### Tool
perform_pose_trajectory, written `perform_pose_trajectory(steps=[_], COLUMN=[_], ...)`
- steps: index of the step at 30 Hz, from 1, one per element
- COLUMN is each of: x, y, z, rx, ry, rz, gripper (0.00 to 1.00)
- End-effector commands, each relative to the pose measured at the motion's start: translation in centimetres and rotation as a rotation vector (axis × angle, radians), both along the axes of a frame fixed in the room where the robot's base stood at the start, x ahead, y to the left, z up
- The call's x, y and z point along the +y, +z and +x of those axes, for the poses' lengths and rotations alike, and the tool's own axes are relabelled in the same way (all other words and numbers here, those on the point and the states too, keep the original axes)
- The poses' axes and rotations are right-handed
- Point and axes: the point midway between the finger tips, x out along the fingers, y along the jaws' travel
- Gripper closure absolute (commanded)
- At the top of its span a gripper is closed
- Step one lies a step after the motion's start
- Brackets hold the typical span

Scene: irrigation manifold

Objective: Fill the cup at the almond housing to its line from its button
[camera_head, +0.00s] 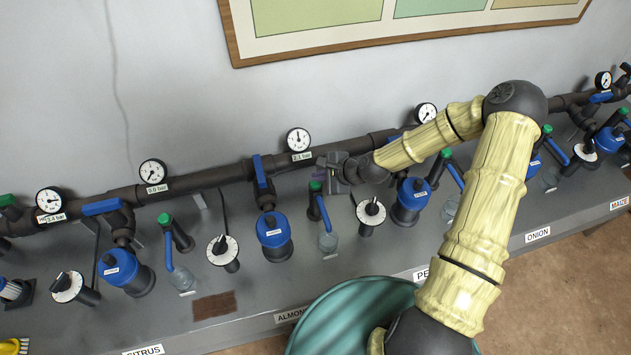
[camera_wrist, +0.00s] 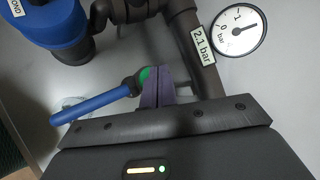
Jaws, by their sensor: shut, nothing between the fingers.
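The almond housing (camera_head: 273,232) is a blue-capped filter, left of my gripper in the head view; part of it shows at top left in the wrist view (camera_wrist: 55,22). Its green button (camera_head: 315,187) tops a dark post with a blue spout lever (camera_head: 323,214). The clear cup (camera_head: 327,242) stands below the spout end; its line and water level are too small to read. My gripper (camera_head: 324,176) is shut and empty at the green button. In the wrist view its purple fingertips (camera_wrist: 157,84) overlap the button (camera_wrist: 146,74); I cannot tell whether they press it.
A dark pipe (camera_head: 230,176) with gauges runs behind. The gauge above (camera_head: 299,139) is labelled 2.1 bar. A white dial (camera_head: 371,211) stands just right of the cup, and another (camera_head: 222,250) stands left of the housing. A teal bin (camera_head: 330,320) stands in front of the bench.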

Motion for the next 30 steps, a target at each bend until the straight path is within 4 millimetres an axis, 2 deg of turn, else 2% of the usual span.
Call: perform_pose_trajectory(steps=[30], x=[0.0], y=[-0.93], z=[-0.01], rx=[0.0], ry=[0.0], rz=[0.0], gripper=[1.0])
